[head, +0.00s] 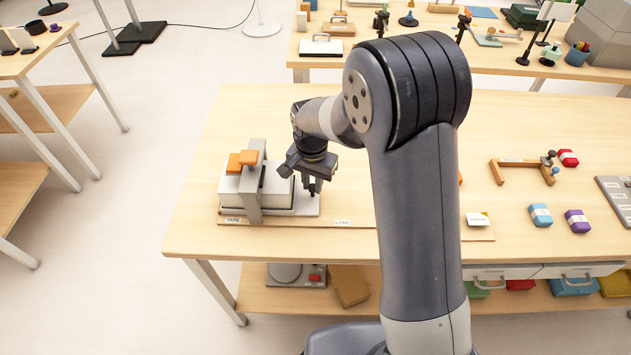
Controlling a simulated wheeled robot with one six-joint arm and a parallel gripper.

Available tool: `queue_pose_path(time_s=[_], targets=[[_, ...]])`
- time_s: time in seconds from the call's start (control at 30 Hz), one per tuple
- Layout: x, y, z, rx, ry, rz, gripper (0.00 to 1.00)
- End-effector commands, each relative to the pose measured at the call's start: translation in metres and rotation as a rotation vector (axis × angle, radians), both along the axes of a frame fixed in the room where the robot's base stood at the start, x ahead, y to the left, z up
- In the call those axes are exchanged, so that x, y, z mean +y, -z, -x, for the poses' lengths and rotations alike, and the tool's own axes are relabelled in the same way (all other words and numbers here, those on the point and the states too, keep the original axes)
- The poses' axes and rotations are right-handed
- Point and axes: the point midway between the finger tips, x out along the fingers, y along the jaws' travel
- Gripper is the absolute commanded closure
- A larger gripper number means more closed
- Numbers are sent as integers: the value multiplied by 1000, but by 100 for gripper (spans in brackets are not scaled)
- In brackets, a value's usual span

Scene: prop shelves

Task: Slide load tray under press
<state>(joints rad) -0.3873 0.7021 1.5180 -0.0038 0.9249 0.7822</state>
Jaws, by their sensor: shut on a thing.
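The press (254,200) is a grey upright frame with an orange block on top, at the left of the near table. The load tray (306,207) is a flat light-grey plate. Its left part lies beneath a pale box (229,190) at the press frame, and its right end sticks out to the right. My gripper (315,189) points down over this right end and is shut on the tray. The exact grip point is small and dark. My forearm hides part of the board to the right.
A wooden base board (290,221) with small labels, one reading LOAD, runs beneath the press and tray. Behind my arm, to the right, lie a wooden bracket (520,174), red, blue (540,215) and purple (578,221) blocks. The table behind the tray is clear.

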Motion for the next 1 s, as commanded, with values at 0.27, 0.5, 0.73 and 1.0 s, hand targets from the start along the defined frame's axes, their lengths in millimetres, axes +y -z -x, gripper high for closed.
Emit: queue_pose_path(time_s=[0.27, 0.5, 0.73, 1.0], targets=[[4, -1, -1, -4, 0, -8, 68], [2, -1, -1, -3, 0, -5, 59], [2, -10, -1, -6, 0, -6, 59], [3, -62, -1, -8, -1, -7, 59]])
